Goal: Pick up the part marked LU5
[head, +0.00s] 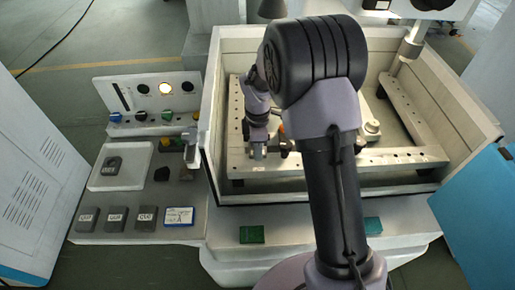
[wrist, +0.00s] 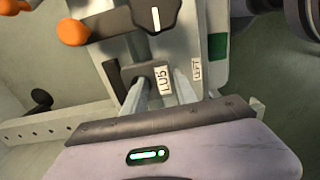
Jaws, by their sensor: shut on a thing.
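The part marked LU5 (wrist: 147,71) is a dark grey block with a white label, seen in the middle of the wrist view. My gripper (wrist: 160,88) is shut on it, one finger on each side, and the label faces the wrist camera. In the head view my gripper (head: 258,152) points down inside the open machine tank (head: 315,186), at the left part of the front rail. The part is too small and covered there to make out clearly. I cannot tell whether it touches the metal behind it.
A dark clamp with an orange knob (wrist: 73,32) is close by the part. On the left bench stand several grey labelled blocks (head: 116,213), a white tray (head: 102,182) and a blue-and-white card (head: 179,216). Green pads (head: 252,235) lie on the front ledge.

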